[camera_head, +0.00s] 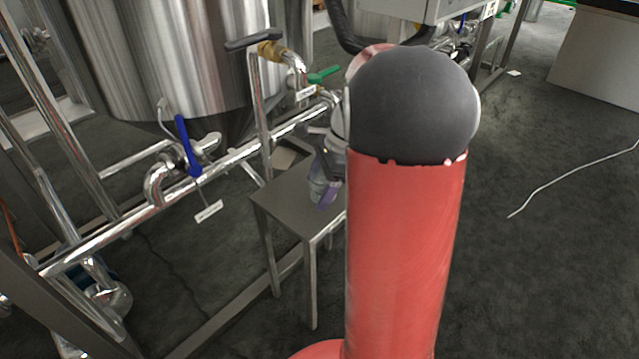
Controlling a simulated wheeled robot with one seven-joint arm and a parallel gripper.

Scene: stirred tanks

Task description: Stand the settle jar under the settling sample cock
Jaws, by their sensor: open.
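A small, clear-looking jar (317,188) stands on a grey metal stand (287,206), mostly hidden by my gripper and arm. My gripper (325,178) is at the jar, with dark and purple finger parts around or beside it. The jaws are open; whether they touch the jar is hidden. A small cock with a green handle (323,75) sits on the pipework above and behind the stand. A white tag (305,92) hangs by it, too small to read. I cannot tell whether this is the settling sample cock or whether the jar is directly beneath its outlet.
A blue-handled valve (187,146) with a white tag (208,211) is on the pipe at left. A black-handled valve (254,40) is above. A large steel tank (165,60) stands behind. My red arm blocks the centre.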

